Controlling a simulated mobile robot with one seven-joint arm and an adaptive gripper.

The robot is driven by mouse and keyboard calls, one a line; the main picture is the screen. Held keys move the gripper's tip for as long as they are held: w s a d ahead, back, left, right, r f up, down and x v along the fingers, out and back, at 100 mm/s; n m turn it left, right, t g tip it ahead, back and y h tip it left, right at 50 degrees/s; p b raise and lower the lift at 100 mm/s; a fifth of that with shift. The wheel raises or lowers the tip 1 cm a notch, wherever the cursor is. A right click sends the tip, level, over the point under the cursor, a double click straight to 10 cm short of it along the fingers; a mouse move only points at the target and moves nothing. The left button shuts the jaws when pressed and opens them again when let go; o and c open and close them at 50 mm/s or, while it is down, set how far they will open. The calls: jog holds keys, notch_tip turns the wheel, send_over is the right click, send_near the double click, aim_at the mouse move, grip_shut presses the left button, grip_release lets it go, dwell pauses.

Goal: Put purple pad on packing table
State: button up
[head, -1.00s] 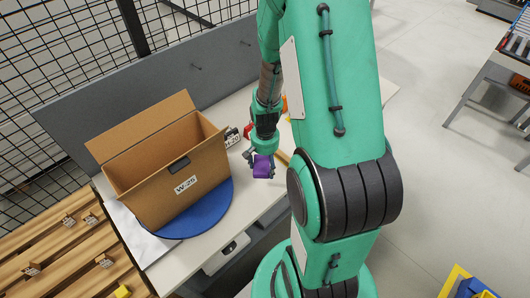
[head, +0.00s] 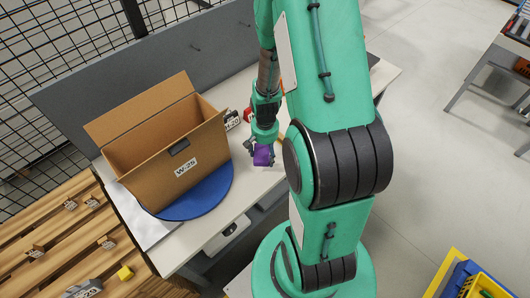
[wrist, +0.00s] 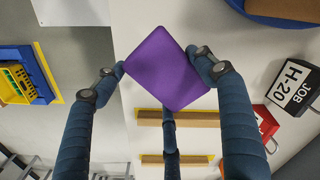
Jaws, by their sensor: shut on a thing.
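The purple pad (head: 263,155) is held between the fingers of my gripper (head: 262,150). The packing table (head: 205,228) is the pale top below and around the gripper in the head view. The pad appears over the table near its front edge, right of the blue disc. I cannot tell its exact height above the surface.
An open cardboard box (head: 168,158) marked W-25 stands on a blue round disc (head: 212,197) on the table. A grey panel (head: 150,72) backs the table. My arm hides the table's right part.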

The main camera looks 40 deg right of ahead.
aim_at(265, 153)
jog(key=shift+f+b, duration=2)
jog(key=shift+f, duration=1.2)
jog(key=shift+f+b, duration=0.35)
jog(key=shift+f, duration=0.2)
jog(key=o, duration=1.1)
jog(key=shift+r, duration=0.1)
jog(key=shift+r, duration=5.9)
